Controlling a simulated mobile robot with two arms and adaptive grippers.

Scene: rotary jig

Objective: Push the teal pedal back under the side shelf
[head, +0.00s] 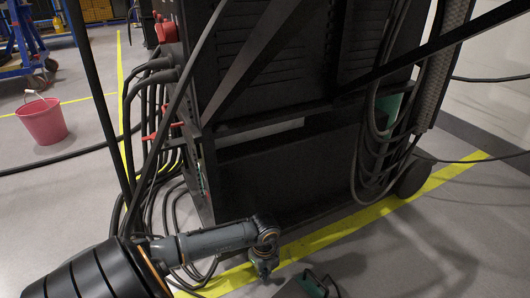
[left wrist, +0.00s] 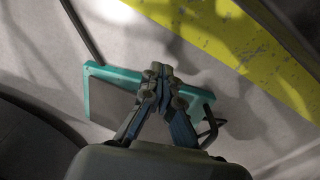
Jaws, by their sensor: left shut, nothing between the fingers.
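The teal pedal (left wrist: 106,98) lies on the floor in the left wrist view, with a dark top plate, a teal rim and a dark loop at its right end. In the head view its dark body (head: 300,288) shows at the bottom edge, partly cut off. My left gripper (head: 265,270) is shut and empty, low beside the pedal's left end in the head view. In the left wrist view its closed fingertips (left wrist: 160,72) overlap the middle of the pedal; I cannot tell if they touch it. My right gripper is not in view. I cannot make out the side shelf for certain.
A large black cabinet (head: 290,175) stands behind the gripper, with cables hanging at both sides and lying on the floor at its left. A yellow floor line (head: 340,228) runs along its base. A pink bucket (head: 42,118) stands at the far left.

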